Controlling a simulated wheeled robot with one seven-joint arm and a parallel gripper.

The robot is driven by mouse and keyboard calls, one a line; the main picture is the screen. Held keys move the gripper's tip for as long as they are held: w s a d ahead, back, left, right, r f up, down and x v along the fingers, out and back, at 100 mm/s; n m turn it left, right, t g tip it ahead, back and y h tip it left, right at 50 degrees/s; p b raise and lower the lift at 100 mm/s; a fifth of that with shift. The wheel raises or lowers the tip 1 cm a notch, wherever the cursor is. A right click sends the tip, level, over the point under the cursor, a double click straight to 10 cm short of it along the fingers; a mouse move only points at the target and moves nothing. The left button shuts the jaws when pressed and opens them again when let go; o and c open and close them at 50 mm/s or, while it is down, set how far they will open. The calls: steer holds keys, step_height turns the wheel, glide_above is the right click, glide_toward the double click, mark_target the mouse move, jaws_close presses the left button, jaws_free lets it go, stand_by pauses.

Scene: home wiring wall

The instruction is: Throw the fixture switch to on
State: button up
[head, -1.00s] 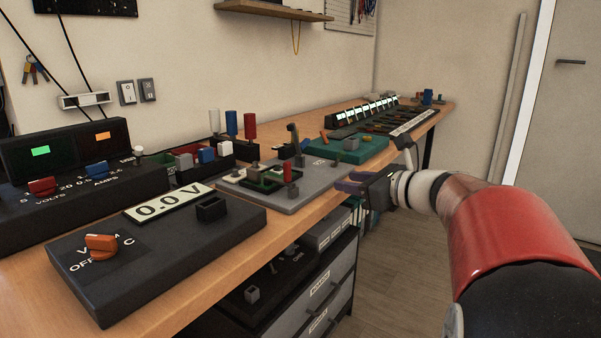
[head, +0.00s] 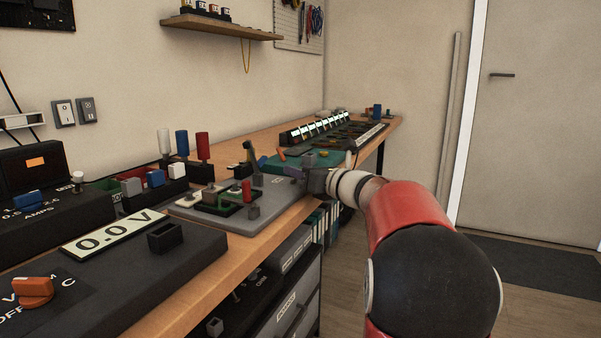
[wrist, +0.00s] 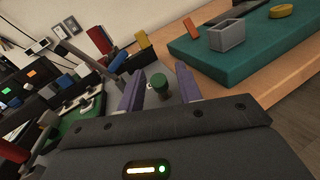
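The grey fixture plate (head: 268,213) lies on the bench, with a small green board (head: 222,207) on it. An upright dark lever (head: 250,152), apparently the fixture switch, stands at its far side. My gripper (head: 275,165) is low over the plate's right side, near the lever. In the wrist view, my gripper's two purple fingers (wrist: 159,88) are apart, with a dark green-topped post (wrist: 158,84) showing in the gap; neither finger clearly touches it. I cannot tell whether this post is the lever. The switch's on and off marks are not readable.
Coloured upright handles (head: 182,144) are behind the plate. A teal mat (head: 318,160) lies beyond my gripper. Two wall switches (head: 75,111) are at upper left. Floor at right is clear.

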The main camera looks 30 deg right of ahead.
jaws_close()
steer(key=shift+r, duration=0.1)
